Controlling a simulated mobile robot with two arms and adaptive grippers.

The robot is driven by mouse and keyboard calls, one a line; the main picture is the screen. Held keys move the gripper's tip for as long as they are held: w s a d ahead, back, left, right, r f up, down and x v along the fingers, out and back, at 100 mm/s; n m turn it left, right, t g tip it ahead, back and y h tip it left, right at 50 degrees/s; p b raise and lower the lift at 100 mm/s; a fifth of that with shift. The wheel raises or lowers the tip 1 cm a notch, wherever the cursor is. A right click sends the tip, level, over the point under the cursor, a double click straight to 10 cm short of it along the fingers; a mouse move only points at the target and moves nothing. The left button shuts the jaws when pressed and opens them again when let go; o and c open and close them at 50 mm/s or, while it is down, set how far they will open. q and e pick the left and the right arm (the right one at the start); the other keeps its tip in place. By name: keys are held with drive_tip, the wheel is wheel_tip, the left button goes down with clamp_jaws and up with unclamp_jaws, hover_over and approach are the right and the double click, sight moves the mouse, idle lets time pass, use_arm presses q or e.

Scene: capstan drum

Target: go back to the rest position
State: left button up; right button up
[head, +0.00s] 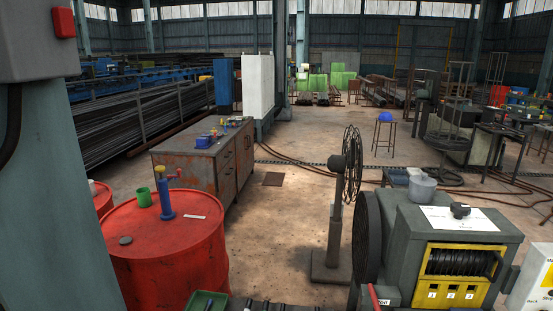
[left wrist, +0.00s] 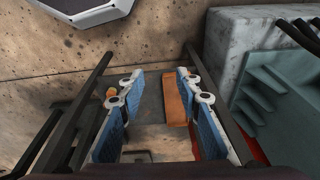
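The grey machine (head: 410,232) stands at the lower right of the head view. Its yellow-framed opening (head: 430,290) shows a dark ribbed drum (head: 462,262), with small numbered plates below. A large dark round disc (head: 368,245) is on its left side. In the left wrist view my left gripper (left wrist: 161,82) is open, its two blue-padded fingers wide apart. An orange-brown strip (left wrist: 179,98) shows between the fingers, apparently beyond them; I see nothing clasped. Neither gripper shows in the head view, and my right gripper is in no view.
A red drum (head: 175,250) with a green cup (head: 145,197) stands at the lower left. Behind it is a rusty cabinet (head: 190,165). A pedestal fan (head: 337,215) stands left of the machine. Bare floor (head: 285,235) lies between. A teal ribbed object (left wrist: 275,100) is right of my left gripper.

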use_arm(q)
drive_tip(key=s+a+f+g+b, duration=0.1)
drive_tip(key=s+a+f+b, duration=0.1)
drive_tip(key=s+f, duration=1.6)
wheel_tip(320, 180, down, 2)
drive_tip(key=shift+a+f, duration=0.1)
drive_tip(key=shift+a, duration=0.5)
